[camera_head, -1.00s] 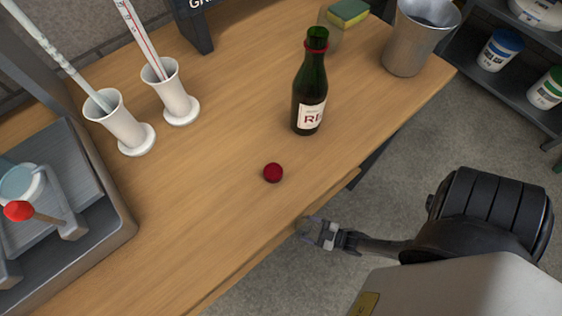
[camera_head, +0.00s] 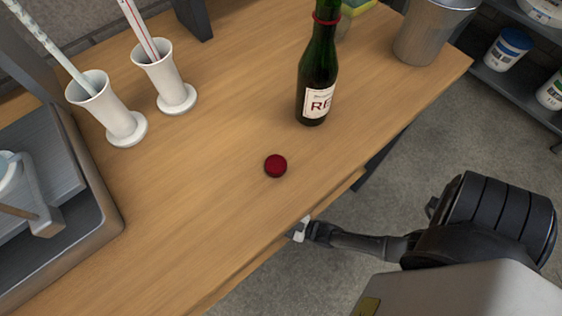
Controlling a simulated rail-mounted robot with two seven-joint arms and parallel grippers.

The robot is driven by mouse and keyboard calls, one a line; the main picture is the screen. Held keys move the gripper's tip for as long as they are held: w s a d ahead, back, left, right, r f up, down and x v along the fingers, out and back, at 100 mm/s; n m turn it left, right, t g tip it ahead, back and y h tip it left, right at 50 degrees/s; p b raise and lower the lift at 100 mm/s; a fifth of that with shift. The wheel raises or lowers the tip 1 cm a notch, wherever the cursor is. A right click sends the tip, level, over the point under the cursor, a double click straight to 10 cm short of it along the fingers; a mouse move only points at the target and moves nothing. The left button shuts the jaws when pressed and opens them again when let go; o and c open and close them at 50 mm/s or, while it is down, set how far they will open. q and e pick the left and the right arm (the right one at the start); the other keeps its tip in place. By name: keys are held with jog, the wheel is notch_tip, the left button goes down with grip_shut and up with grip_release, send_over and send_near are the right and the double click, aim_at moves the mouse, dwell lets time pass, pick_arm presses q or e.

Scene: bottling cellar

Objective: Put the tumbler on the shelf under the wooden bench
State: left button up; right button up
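The wooden bench (camera_head: 205,170) fills the middle of the head view. Below its front edge a narrow strip of a lower wooden board (camera_head: 354,183) shows; the rest of the space under the bench is hidden by the top. My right gripper (camera_head: 297,231) is low at the bench's front edge, its tips partly hidden by the edge. I cannot tell whether it is open or shut, or whether it holds anything. I cannot make out a tumbler clearly in view. My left gripper is not in view.
A green wine bottle (camera_head: 316,85), a dark red cap (camera_head: 275,166), two white cylinder holders (camera_head: 105,110) and a metal bucket (camera_head: 420,40) stand on the bench. A grey tray-like machine (camera_head: 105,225) is at left. A dark shelf with tubs (camera_head: 508,48) is at upper right.

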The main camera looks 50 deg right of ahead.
jog(key=shift+s+f, duration=0.15)
jog(key=shift+s, duration=0.15)
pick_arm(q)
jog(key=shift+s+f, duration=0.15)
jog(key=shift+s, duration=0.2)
pick_arm(e)
jog(key=o, duration=0.5)
jog(key=shift+w+f, duration=0.15)
jog(key=shift+o, duration=0.8)
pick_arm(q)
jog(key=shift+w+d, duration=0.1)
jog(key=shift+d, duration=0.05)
pick_arm(e)
jog(key=o, duration=0.3)
